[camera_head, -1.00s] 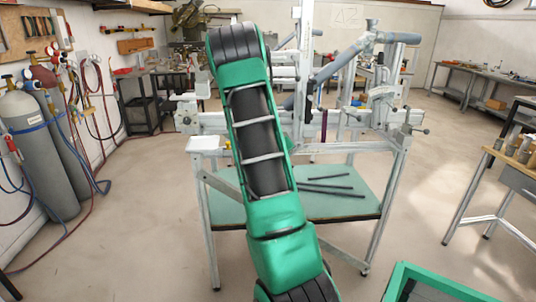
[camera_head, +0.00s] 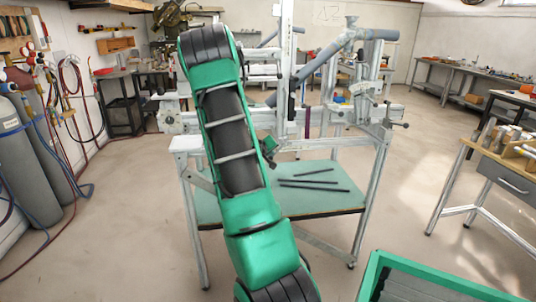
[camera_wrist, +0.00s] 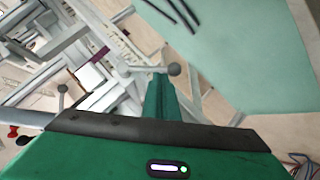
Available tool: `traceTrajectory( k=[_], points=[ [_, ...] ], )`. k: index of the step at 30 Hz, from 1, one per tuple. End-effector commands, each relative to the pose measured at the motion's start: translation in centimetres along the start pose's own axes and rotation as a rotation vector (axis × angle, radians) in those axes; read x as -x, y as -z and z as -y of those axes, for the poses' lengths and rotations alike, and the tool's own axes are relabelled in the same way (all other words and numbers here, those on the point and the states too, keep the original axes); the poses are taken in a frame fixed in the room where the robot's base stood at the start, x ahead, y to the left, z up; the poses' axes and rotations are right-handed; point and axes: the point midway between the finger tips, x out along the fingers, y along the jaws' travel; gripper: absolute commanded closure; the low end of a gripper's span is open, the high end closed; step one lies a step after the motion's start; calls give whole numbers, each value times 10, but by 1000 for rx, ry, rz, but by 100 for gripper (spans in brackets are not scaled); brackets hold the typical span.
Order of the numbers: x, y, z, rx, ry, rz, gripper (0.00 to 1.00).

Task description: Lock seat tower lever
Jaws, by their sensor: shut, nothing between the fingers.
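The frame jig (camera_head: 345,116) stands on a metal stand, with grey tubes clamped on it. In the wrist view a lever with a grey ball knob (camera_wrist: 175,69) sticks out from the jig's metalwork. A second ball-ended lever (camera_wrist: 62,89) shows further left. I cannot tell for sure which one belongs to the seat tower. My gripper (camera_wrist: 162,92) is shut and empty, its green fingers just below the nearer knob in the picture; contact is unclear. In the head view, part of my gripper (camera_head: 268,150) shows beside my arm, which hides the jig's left-middle part.
A green shelf (camera_head: 300,203) below the jig holds several dark rods (camera_head: 315,186). A green-rimmed bin (camera_head: 375,270) is at the lower right. A workbench (camera_head: 500,160) stands at right, gas cylinders (camera_head: 20,160) at left. Open floor lies around the stand.

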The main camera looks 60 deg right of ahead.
Motion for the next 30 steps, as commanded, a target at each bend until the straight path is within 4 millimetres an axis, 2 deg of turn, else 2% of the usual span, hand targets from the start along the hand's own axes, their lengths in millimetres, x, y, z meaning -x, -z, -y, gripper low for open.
traceTrajectory(
  k=[8,15,21,25,30],
  points=[
    [26,22,-4,-4,-4,1,100],
    [76,20,-2,-4,-4,3,100],
    [108,21,0,-4,-4,3,100],
    [119,20,1,-4,-4,4,100],
    [124,21,2,-3,-5,4,100]
  ],
)
